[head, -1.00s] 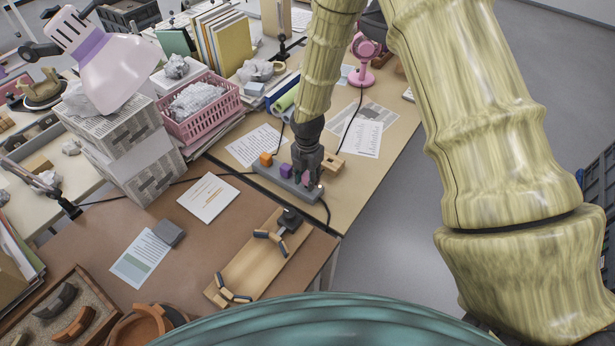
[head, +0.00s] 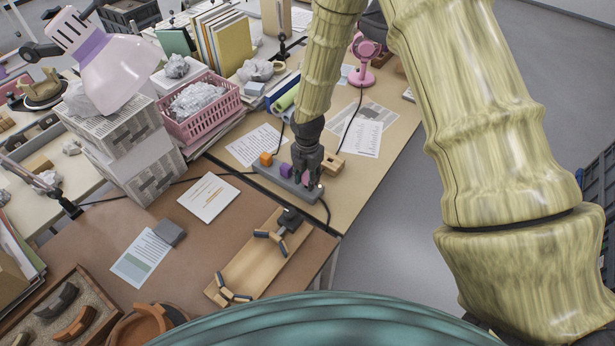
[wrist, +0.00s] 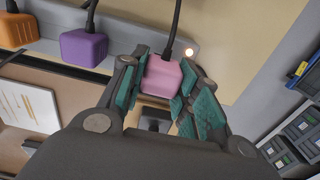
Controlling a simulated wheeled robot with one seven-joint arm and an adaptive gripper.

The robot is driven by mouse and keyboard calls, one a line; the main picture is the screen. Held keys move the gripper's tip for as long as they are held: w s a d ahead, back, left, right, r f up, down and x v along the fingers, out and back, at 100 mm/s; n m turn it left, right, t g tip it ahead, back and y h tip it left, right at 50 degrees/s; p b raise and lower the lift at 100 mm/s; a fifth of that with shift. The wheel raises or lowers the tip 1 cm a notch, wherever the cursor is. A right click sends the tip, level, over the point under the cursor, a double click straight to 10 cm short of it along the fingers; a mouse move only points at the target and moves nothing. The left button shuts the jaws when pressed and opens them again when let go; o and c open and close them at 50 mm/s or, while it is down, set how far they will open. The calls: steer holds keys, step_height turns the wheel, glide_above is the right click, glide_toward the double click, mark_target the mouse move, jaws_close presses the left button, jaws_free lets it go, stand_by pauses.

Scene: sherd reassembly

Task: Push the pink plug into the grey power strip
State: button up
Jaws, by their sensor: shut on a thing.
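The pink plug (wrist: 161,77) is between the teal-padded fingers of my gripper (wrist: 162,88) in the wrist view, with a black cord rising from it. The grey power strip (wrist: 52,48) runs behind and under it, with a small lit lamp near its right end. The plug is at the strip's right part; I cannot tell how deep it sits. In the head view my gripper (head: 307,177) points down over the right end of the power strip (head: 268,172) and mostly hides the pink plug.
A purple plug (wrist: 84,47) and an orange plug (wrist: 16,29) sit in the strip to the left. A wooden block (head: 332,164) lies just right of my gripper. Printed papers (head: 253,145) lie behind. A wooden board with clamps (head: 248,272) lies in front.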

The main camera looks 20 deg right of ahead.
steer(key=shift+f+b, duration=0.4)
steer(key=shift+f, duration=0.5)
stand_by(0.9)
steer(key=o, duration=1.5)
steer(key=shift+r, duration=0.15)
steer(key=shift+r+p, duration=2.85)
steer(key=shift+r, duration=1.05)
steer(key=shift+f, duration=0.1)
